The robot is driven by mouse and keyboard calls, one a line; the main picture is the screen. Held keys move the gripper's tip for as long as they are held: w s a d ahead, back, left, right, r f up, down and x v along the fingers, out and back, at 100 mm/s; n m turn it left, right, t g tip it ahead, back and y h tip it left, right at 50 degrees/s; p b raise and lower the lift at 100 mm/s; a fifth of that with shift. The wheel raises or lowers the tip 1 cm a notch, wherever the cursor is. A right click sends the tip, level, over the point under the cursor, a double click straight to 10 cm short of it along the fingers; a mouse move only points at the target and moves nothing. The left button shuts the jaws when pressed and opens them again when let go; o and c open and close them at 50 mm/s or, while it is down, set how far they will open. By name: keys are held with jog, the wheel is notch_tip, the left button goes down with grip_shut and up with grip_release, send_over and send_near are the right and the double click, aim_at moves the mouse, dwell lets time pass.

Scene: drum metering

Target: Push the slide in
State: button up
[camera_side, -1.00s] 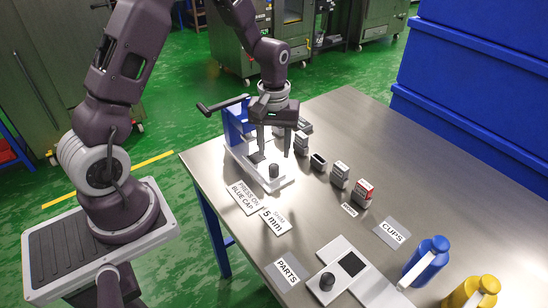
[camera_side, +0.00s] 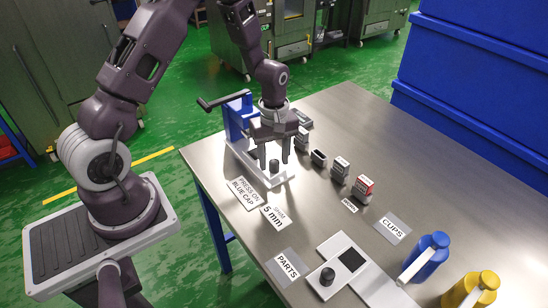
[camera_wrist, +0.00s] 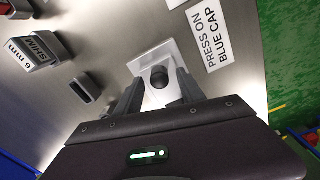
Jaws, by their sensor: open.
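The slide is a pale plate (camera_side: 283,179) with an upright black knob (camera_side: 274,165), at the front of the blue hand press (camera_side: 237,116). In the wrist view the knob (camera_wrist: 160,77) stands on the pale plate (camera_wrist: 150,58). My gripper (camera_side: 274,161) is open and points down at the knob, with one finger on each side. In the wrist view my gripper (camera_wrist: 158,86) shows its two fingers flanking the knob with gaps, and no grip shows. The inner part of the slide under the press is hidden behind my gripper.
A row of small boxes, including a red-and-white one (camera_side: 363,188), stands right of the press. A "PRESS ON BLUE CAP" card (camera_side: 245,192) lies close in front. A parts fixture (camera_side: 335,270), a blue bottle (camera_side: 427,256) and a yellow bottle (camera_side: 476,291) are nearer the front right.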

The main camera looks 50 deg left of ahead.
grip_shut()
dwell(1.4)
